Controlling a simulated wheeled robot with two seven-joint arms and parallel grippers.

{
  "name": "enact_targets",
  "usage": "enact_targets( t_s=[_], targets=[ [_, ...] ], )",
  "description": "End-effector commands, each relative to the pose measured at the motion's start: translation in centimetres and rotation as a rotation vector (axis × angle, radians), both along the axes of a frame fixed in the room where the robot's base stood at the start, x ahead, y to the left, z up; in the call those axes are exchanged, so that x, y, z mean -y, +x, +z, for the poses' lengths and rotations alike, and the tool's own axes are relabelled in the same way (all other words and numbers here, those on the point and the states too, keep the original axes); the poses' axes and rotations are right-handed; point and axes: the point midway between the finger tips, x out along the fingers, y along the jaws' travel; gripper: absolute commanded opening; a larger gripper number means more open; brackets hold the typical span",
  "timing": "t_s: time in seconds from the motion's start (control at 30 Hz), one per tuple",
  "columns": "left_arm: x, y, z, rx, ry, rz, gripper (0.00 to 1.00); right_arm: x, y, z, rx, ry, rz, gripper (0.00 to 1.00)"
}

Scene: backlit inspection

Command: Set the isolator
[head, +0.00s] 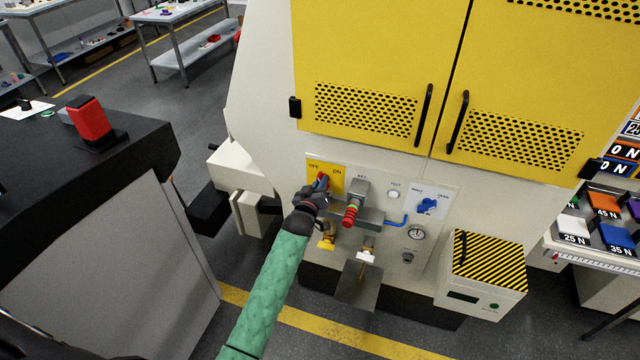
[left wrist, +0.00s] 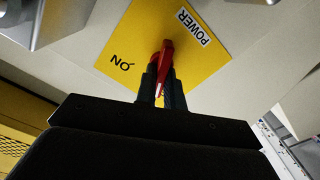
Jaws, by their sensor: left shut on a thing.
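The isolator is a red rotary handle (head: 323,177) on a yellow plate (head: 338,179) marked OFF and ON, on the front of the cream machine. My left gripper (head: 320,185) is at the handle, its arm in a green sleeve reaching up from below. In the left wrist view the two dark fingers (left wrist: 162,88) are shut on the red handle (left wrist: 166,60), one on each side. That yellow plate (left wrist: 135,45) shows ON and a POWER label there. The gripper hides part of the handle in the head view, and I cannot tell its exact setting. My right gripper is not in view.
A striped box (head: 488,258) juts out lower right. A dark-topped cabinet (head: 60,160) stands left.

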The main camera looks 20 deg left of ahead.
Motion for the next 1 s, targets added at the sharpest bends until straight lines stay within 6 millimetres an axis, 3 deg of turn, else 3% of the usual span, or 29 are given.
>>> enact_targets(
  t_s=[0.73,1.0],
  targets=[
    [0.5,0.0,0.0,0.024,0.712,0.0,0.0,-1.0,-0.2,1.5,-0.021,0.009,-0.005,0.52],
    [0.8,0.0,-0.1,0.033,0.959,-0.001,0.0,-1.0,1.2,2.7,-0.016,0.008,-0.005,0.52]
  ],
)
